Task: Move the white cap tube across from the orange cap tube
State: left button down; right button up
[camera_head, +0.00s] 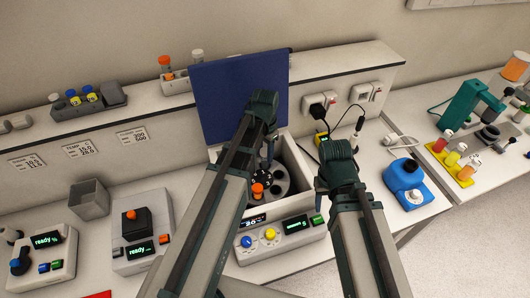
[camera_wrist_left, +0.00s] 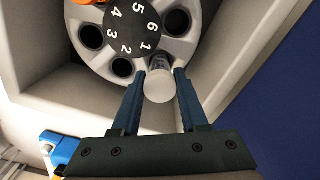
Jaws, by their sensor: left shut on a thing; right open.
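The white cap tube (camera_wrist_left: 158,86) is between the fingers of my left gripper (camera_wrist_left: 159,84), which is shut on it. Its clear body points toward the numbered rotor (camera_wrist_left: 132,30), near the label 1. I cannot tell how far it is in a slot. In the head view, my left gripper (camera_head: 268,158) reaches into the open centrifuge (camera_head: 300,165) and mostly hides the tube. The orange cap tube (camera_head: 257,190) sits in the rotor on the near side. Orange also shows at the top left of the rotor in the left wrist view (camera_wrist_left: 90,37). My right gripper (camera_head: 338,160) is right of the centrifuge, open, its fingertips hidden.
The blue lid (camera_head: 238,88) stands open behind the rotor well. A rack (camera_head: 175,84) on the back ledge holds an orange-capped and a white-capped tube. A grey mixer (camera_head: 140,232) stands left, a blue device (camera_head: 407,182) right. The well walls are close around my left gripper.

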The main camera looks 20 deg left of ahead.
aim_at(265, 158)
pick_arm(q)
jog(key=shift+f+b, duration=1.45)
jog(key=shift+f, duration=0.1)
pick_arm(e)
jog(key=shift+f, duration=1.55)
jog(key=shift+r, duration=0.1)
pick_arm(q)
jog(key=shift+c, duration=1.8)
grip_release()
notch_tip(265, 158, up, 14)
jog(key=p, duration=1.4)
pick_arm(e)
notch_tip(265, 158, up, 14)
